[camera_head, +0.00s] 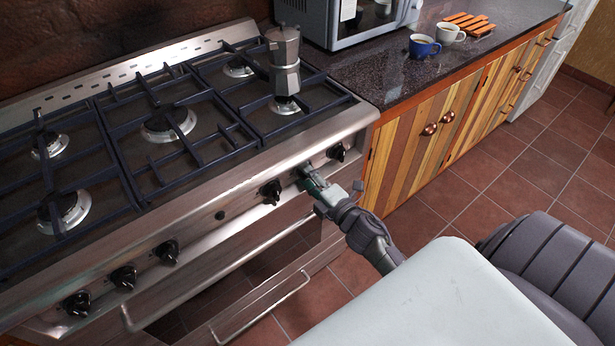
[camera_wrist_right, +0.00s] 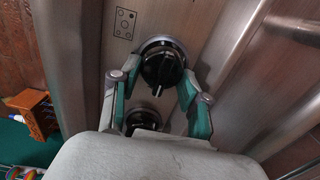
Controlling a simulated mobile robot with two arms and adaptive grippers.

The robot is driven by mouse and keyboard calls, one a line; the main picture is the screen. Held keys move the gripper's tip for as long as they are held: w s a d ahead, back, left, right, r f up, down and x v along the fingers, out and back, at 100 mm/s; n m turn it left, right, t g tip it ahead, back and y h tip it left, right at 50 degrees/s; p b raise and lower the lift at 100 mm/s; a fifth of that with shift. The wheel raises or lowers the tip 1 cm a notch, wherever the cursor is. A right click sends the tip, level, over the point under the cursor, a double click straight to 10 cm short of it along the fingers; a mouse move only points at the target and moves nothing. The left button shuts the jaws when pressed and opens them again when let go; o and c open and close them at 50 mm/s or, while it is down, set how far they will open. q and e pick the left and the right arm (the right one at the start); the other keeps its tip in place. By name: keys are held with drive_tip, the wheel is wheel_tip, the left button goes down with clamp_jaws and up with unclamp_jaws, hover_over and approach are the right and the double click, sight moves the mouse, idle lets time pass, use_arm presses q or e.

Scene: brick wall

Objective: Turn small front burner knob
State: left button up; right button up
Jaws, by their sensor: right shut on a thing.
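The steel stove (camera_head: 225,185) has a row of black knobs along its front panel. My right gripper (camera_head: 308,177) is at the panel, between one knob (camera_head: 270,192) on its left and the rightmost knob (camera_head: 337,152). In the right wrist view, my right gripper (camera_wrist_right: 160,82) has a green-padded finger on each side of a round black knob (camera_wrist_right: 162,66) and is shut on it. A small burner diagram (camera_wrist_right: 125,22) is printed beside this knob. My left gripper is not in view.
A moka pot (camera_head: 284,65) stands on the right front burner. More knobs (camera_head: 124,277) line the panel to the left. An oven handle (camera_head: 220,265) runs below. Another knob (camera_wrist_right: 142,120) lies close to my gripper. Wooden cabinets (camera_head: 420,140) adjoin the stove at right.

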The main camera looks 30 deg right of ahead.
idle(0.3)
drive_tip(key=o, duration=1.1)
drive_tip(key=shift+o, duration=0.2)
drive_tip(key=s, duration=0.8)
drive_tip(key=shift+d, duration=0.25)
drive_tip(key=shift+f, duration=0.1)
